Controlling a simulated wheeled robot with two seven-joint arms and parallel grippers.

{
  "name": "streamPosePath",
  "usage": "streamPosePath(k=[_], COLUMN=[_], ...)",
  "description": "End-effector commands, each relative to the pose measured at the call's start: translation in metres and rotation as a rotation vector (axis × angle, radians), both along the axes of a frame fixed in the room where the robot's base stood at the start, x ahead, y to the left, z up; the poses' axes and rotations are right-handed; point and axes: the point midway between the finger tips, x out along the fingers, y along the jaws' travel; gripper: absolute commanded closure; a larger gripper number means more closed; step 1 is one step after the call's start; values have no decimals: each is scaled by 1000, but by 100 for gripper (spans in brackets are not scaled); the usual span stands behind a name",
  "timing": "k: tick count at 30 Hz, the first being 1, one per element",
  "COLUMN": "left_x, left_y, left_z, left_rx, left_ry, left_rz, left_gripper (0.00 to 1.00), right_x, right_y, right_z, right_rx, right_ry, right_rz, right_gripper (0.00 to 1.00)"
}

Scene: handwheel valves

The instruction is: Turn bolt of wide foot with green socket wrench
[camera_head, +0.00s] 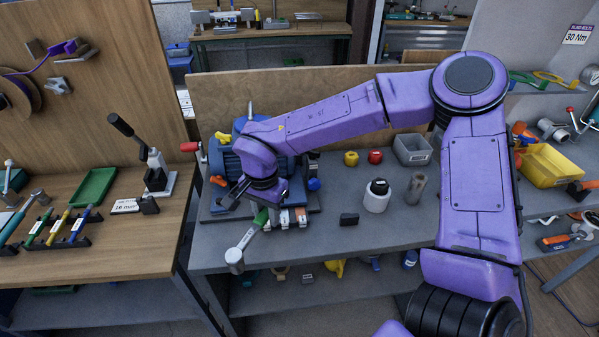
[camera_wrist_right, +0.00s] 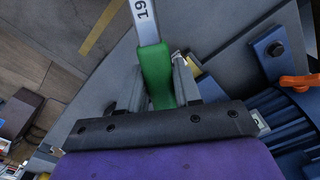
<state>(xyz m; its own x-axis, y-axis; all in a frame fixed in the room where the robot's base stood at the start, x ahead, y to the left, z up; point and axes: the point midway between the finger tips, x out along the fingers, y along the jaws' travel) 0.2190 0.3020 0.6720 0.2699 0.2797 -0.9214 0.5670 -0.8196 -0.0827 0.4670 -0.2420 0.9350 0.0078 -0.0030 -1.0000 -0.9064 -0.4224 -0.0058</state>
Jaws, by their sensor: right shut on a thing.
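My right gripper (camera_head: 264,205) is shut on the green handle of a socket wrench (camera_head: 246,239). The wrench points down and left in the head view, with its silver socket end over the front edge of the grey bench. In the right wrist view the green handle (camera_wrist_right: 157,75) sits between the two fingers, and its shaft reads "19". A blue motor (camera_head: 226,164) stands behind my wrist, mostly hidden. In the wrist view a blue foot-like bracket (camera_wrist_right: 268,65) with a dark bolt head (camera_wrist_right: 276,48) lies to the right, apart from the wrench. I cannot tell whether it is the wide foot.
On the grey bench (camera_head: 330,240) stand a white jar (camera_head: 377,196), a grey cylinder (camera_head: 416,188), a small black block (camera_head: 349,219) and a grey bin (camera_head: 411,149). A wooden table at left holds more wrenches (camera_head: 58,228) and a green tray (camera_head: 94,188).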

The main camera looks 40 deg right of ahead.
Motion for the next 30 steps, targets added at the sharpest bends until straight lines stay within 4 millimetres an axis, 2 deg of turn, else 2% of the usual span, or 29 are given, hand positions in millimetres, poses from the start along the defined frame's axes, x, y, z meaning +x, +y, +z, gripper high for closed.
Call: streamPosePath(k=[1, 3, 9, 12, 15, 18, 21, 30], left_x=[0, 0, 0, 0, 0, 0, 0, 0], left_y=[0, 0, 0, 0, 0, 0, 0, 0], left_z=[31, 51, 107, 130, 145, 152, 152, 129], left_rx=[0, 0, 0, 0, 0, 0, 1, 1], left_ry=[0, 0, 0, 0, 0, 0, 1, 1], left_rz=[0, 0, 0, 0, 0, 0, 0, 0], left_gripper=[47, 47, 47, 47, 47, 47, 47, 47], right_x=[0, -1, -11, -18, -25, -30, -32, -32], right_y=[-9, -23, -61, -77, -89, -96, -99, -99], right_z=[20, 24, 36, 39, 40, 38, 34, 11], right_rx=[1, 2, 6, 7, 8, 8, 8, 9], right_ry=[0, -1, -2, -1, 0, 0, 0, -1], right_rz=[-170, -434, -1197, -1538, -1802, -1965, -2039, -2050], right_gripper=[100, 100, 100, 100, 100, 100, 100, 100])
